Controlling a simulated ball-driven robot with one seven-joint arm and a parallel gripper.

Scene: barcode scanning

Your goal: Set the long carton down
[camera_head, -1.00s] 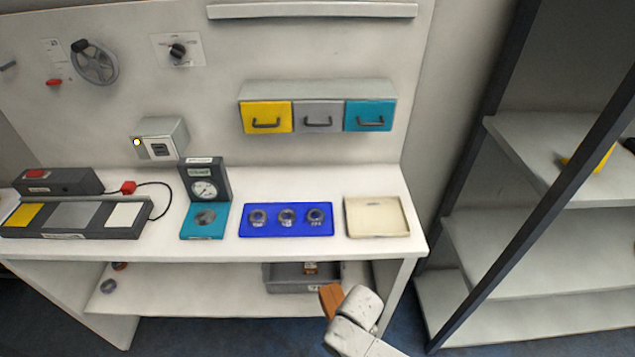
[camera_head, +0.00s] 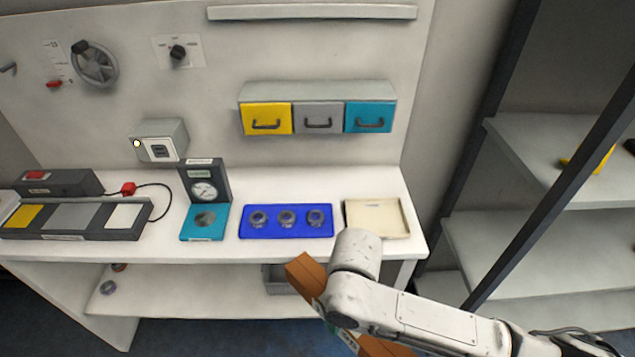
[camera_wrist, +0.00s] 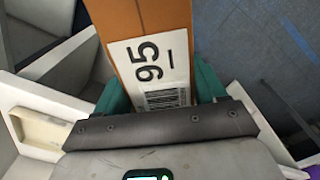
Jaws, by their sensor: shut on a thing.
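The long carton is brown-orange; in the head view its far end (camera_head: 304,271) sticks out to the left of my arm, and its near end shows at the bottom edge. My arm hides its middle. In the wrist view the carton (camera_wrist: 175,22) runs up between the fingers, with a white label bearing "95" and a barcode. My gripper (camera_wrist: 165,90) is shut on the carton, with teal fingers on either side of it. The carton is tilted in the picture and in front of the bench's front edge. I cannot tell its height above the floor.
The white bench top (camera_head: 300,249) holds a cream tray (camera_head: 376,233), a blue mat (camera_head: 270,233) with three rings, a teal gauge stand (camera_head: 205,200) and a long dark tray (camera_head: 75,232). A grey bin (camera_head: 275,283) sits on the lower shelf. A shelf rack (camera_head: 545,235) stands at right.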

